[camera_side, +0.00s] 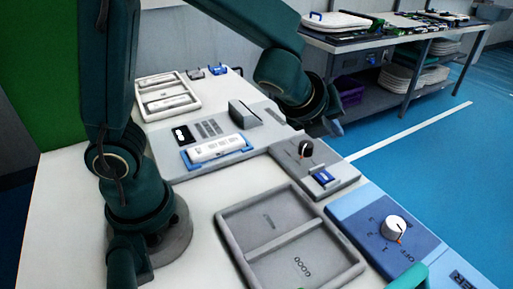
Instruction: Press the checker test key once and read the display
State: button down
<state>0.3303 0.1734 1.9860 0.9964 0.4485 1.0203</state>
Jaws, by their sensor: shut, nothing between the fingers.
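The checker is a flat grey panel (170,165) on the white bench. It has a small black display (181,135) with white marks too small to read, and several grey blocks beside it. A white remote-like unit (214,150) lies in a blue cradle on the panel. To its right, a grey box (340,165) carries a black knob (305,147) and a blue key (322,177); I cannot tell which part is the test key. My gripper (335,127) is shut and empty, beyond the grey box and apart from it. My wrist partly hides it.
A grey two-part tray (237,247), one part marked GOOD, lies empty in front. A blue box (370,240) with a white knob (394,228) is at right. A white tray (140,99) holding white units stands at back left. A loaded side table (345,43) stands behind.

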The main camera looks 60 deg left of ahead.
aim_at(322, 179)
jog(key=shift+f, duration=0.1)
jog(key=shift+f, duration=4.3)
jog(key=shift+f, duration=0.4)
jog(key=shift+f, duration=0.4)
jog(key=shift+r, duration=0.85)
jog(key=shift+r, duration=2.5)
